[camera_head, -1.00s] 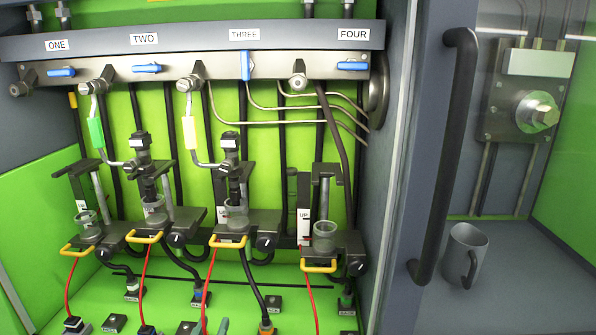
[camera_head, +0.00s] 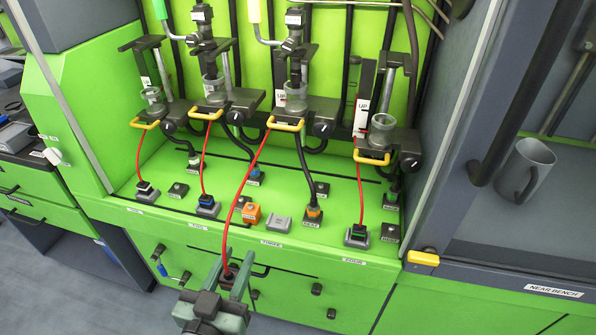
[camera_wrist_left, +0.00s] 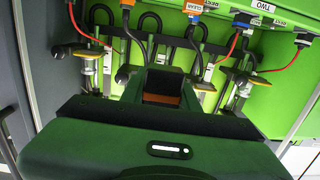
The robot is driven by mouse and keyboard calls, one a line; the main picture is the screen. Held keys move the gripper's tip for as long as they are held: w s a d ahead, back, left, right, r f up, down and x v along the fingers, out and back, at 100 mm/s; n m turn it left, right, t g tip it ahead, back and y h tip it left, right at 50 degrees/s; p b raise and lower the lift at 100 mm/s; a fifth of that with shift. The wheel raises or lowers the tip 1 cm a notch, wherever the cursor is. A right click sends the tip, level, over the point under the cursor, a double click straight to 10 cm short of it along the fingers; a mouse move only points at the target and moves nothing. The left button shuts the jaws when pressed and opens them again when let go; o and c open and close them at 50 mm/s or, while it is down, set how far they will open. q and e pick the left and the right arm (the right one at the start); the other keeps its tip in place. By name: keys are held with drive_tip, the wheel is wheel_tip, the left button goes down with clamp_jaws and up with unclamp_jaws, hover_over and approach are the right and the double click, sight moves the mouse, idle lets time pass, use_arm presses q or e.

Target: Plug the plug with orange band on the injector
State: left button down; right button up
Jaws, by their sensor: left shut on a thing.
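My left gripper (camera_head: 232,277) is shut on a dark plug (camera_head: 228,271) in front of the bench's front edge. A red cable runs from this plug up to the yellow handle (camera_head: 285,124) of the third station. In the left wrist view, an orange-brown patch (camera_wrist_left: 162,99) shows between the jaws; the orange band cannot be made out in the head view. An injector (camera_head: 297,67) stands upright over the third station's glass cup (camera_head: 295,95). Another injector (camera_head: 208,60) stands over the second station's cup. My right gripper is not in view.
On the green bench top lie an orange socket block (camera_head: 251,214), a grey block (camera_head: 279,223) and a black-cabled plug with an orange base (camera_head: 314,213). Other red-cabled plugs sit in blocks left and right. A door handle (camera_head: 510,100) and grey mug (camera_head: 526,170) are at right.

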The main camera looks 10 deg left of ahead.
use_arm(q)
drive_tip(key=w+d, duration=0.2)
drive_tip(key=w, duration=2.2)
drive_tip(key=shift+w+f+h+b, duration=0.2)
drive_tip(key=shift+h+b, duration=0.1)
drive_tip(key=shift+b, duration=0.15)
wheel_tip(320, 180, down, 5)
drive_tip(key=shift+f+b, duration=0.1)
drive_tip(key=shift+b, duration=0.2)
wheel_tip(320, 180, down, 4)
drive_tip(key=shift+f, duration=0.2)
drive_tip(key=shift+f, duration=0.1)
